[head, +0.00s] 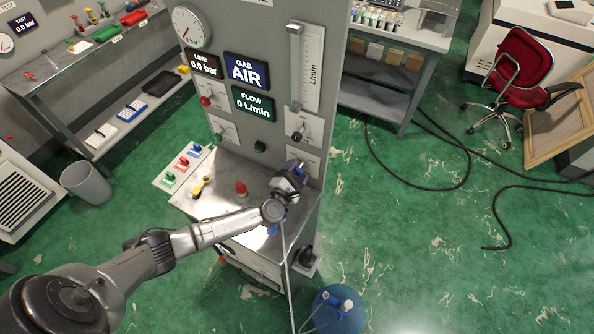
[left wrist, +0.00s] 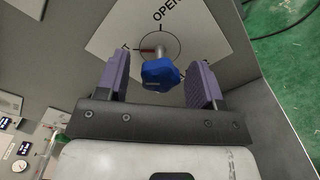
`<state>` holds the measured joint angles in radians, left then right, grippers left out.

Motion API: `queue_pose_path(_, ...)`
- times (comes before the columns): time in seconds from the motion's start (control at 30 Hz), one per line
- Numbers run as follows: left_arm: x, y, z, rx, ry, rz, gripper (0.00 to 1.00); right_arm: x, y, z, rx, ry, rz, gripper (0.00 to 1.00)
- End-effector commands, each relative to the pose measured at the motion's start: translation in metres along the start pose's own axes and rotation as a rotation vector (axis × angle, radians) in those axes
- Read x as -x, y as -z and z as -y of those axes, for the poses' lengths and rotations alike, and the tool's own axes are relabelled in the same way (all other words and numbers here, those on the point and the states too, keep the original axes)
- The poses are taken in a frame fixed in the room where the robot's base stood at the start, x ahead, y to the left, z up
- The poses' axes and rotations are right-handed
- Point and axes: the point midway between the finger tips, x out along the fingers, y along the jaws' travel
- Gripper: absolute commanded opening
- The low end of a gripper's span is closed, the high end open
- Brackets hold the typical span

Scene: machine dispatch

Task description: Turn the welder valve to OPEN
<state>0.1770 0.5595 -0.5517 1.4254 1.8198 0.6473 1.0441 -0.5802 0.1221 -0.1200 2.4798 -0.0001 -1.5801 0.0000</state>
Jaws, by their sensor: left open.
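The welder valve is a blue knob (left wrist: 160,75) on a short metal stem in the left wrist view. Behind it is a white plate (left wrist: 200,50) with a circle, the word OPEN at the top and a partly hidden label at the left. A red mark on the circle lies to the left of the stem, toward that label. My left gripper (left wrist: 158,80) is open, with one purple finger on each side of the knob and a visible gap on both sides. In the head view my left gripper (head: 290,176) is at the panel's lower right and hides the knob. My right gripper does not show.
The grey panel (head: 262,125) carries a gauge, displays reading 0.0 bar, AIR and 0 L/min, and other knobs. A ledge (head: 215,205) below holds a red knob (head: 241,188) and a yellow-handled part (head: 201,187). A blue cylinder (head: 335,315) stands on the floor nearby.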

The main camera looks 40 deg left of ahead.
Motion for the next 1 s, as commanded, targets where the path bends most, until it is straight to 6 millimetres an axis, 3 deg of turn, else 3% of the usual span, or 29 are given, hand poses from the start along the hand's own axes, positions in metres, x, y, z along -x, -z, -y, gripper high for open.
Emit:
queue_pose_path(0.43,-0.0063,-0.0001,-0.0001,0.000,0.000,0.000,0.61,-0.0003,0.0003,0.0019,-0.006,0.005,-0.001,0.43)
queue_pose_path(0.9,-0.0061,0.0001,-0.0001,0.000,0.000,0.000,0.17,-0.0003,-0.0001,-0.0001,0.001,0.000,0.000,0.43)
queue_pose_path(1.0,-0.0060,0.0001,-0.0001,-0.001,0.000,0.000,0.12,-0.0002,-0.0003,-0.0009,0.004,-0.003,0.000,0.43)
